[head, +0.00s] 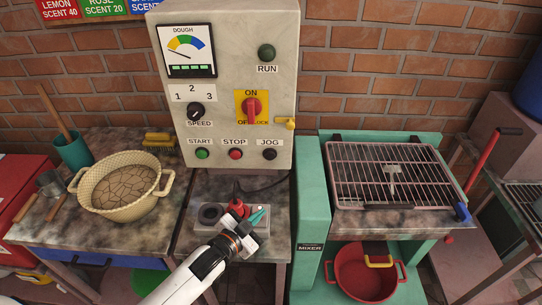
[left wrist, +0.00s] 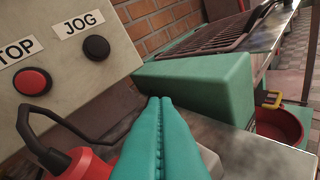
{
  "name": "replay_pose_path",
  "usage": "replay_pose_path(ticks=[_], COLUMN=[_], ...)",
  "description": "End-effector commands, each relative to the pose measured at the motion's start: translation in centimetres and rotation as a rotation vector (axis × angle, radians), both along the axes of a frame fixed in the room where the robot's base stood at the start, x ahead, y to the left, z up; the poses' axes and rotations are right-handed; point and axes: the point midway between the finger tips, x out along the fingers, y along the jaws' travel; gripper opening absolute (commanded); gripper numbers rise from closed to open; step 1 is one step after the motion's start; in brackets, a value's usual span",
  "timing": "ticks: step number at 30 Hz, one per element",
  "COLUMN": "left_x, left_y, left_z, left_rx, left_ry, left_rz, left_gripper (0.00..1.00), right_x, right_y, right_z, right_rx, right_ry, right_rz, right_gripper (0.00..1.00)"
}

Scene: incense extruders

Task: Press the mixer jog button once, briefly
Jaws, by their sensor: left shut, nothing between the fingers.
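The black JOG button (head: 270,154) sits at the lower right of the grey control panel (head: 228,100), right of the red STOP button (head: 236,154). In the left wrist view the JOG button (left wrist: 96,48) is at the upper left, clear of the fingers. My left gripper (head: 258,215) is shut and empty. Its teal fingers (left wrist: 160,130) are together, below the panel and apart from the button. The teal mixer (head: 311,215) stands right of the panel. My right gripper is not in view.
A red corded thing (head: 237,207) and a dark ring (head: 210,213) are on the small table by my left gripper. A yellow basin (head: 122,185) stands at left. A wire rack (head: 392,172) tops the mixer, with a red pot (head: 362,275) below.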

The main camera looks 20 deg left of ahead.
Motion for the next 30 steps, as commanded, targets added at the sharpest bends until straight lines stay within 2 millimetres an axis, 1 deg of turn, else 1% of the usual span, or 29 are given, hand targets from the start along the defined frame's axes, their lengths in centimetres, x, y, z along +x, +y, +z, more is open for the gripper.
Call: replay_pose_path(ticks=[1, 3, 6, 10, 15, 24, 26, 30], left_x=[1.1, 2.0, 2.7, 3.0, 3.0, 3.1, 3.4, 4.6], left_y=[-0.1, -0.4, -0.7, -0.9, -1.0, -1.0, -0.9, -0.6], left_z=[1.2, 2.8, 4.5, 5.9, 6.4, 6.3, 6.3, 6.2], left_rx=[0.014, 0.023, 0.031, 0.036, 0.038, 0.037, 0.037, 0.038], left_ry=[-0.083, -0.184, -0.296, -0.382, -0.416, -0.415, -0.416, -0.417], left_rz=[-0.042, -0.095, -0.156, -0.205, -0.225, -0.223, -0.224, -0.224], left_gripper=[0.00, 0.00, 0.00, 0.00, 0.00, 0.00, 0.00, 0.00], right_x=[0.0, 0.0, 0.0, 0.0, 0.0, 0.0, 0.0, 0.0], right_y=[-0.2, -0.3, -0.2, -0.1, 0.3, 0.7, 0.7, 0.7], right_z=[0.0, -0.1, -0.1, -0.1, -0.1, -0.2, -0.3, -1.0], right_rx=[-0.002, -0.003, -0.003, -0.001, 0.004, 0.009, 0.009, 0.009], right_ry=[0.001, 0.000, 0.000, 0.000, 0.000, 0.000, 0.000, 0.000], right_rz=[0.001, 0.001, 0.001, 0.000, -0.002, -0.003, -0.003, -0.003], right_gripper=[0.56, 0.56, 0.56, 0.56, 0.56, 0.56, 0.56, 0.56])
